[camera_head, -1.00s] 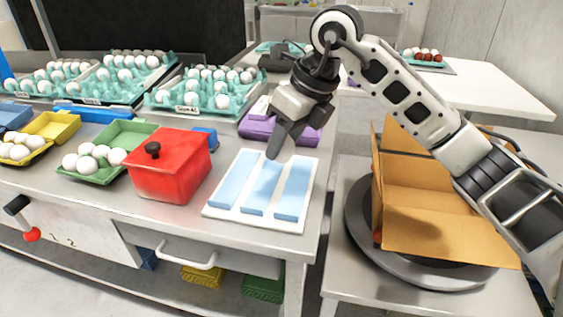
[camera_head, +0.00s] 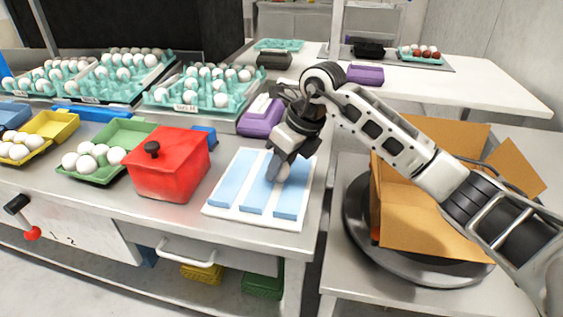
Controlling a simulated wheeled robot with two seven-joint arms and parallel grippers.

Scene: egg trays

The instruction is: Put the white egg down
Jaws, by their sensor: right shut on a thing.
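I cannot tell whether the egg touches the strip. My left gripper is not in view.
A red pot (camera_head: 168,170) with a black knob stands left of the board. A green tray (camera_head: 120,134) and a yellow tray (camera_head: 58,124) hold white eggs. Teal egg trays (camera_head: 160,103) stand behind. A purple box (camera_head: 258,121) is behind the board. An open cardboard box (camera_head: 415,215) is at right.

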